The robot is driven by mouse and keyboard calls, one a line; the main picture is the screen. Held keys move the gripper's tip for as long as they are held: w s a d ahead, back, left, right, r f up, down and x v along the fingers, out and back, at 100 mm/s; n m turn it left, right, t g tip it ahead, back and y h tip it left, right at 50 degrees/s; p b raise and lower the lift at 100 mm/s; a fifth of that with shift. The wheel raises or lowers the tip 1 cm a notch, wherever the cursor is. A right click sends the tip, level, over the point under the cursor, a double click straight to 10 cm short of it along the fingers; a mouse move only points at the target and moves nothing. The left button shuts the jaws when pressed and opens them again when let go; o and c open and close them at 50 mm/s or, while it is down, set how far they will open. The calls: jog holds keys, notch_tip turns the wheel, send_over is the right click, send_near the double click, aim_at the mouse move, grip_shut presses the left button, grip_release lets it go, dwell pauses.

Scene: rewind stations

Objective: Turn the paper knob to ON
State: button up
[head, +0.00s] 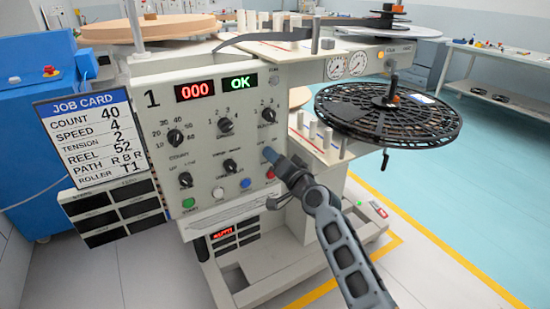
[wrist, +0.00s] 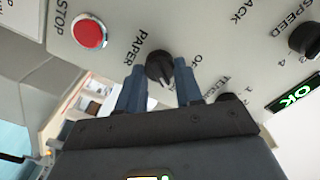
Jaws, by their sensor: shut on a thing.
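The paper knob (wrist: 160,66) is a small round black knob on a pale panel in the wrist view. The word PAPER stands to its left, and a partly covered label beginning with O to its right. A pale pointer mark shows at its lower edge. My gripper (wrist: 160,85) has one blue finger on either side of the knob and is shut on it. In the head view my gripper (head: 270,156) reaches the right part of the control panel (head: 203,150) and hides the knob.
A red STOP button (wrist: 89,32) is close to the knob, and the SPEED knob (wrist: 305,40) is at the right. Other knobs, red 000 and green OK displays fill the panel. A black reel (head: 385,110) stands out at the right; a job card (head: 85,135) hangs left.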

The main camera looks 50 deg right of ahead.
dwell(0.3)
jog(key=o, duration=1)
jog(key=shift+o, duration=0.2)
jog(key=v, duration=0.7)
jog(key=shift+s, duration=0.4)
jog(key=shift+a, duration=0.1)
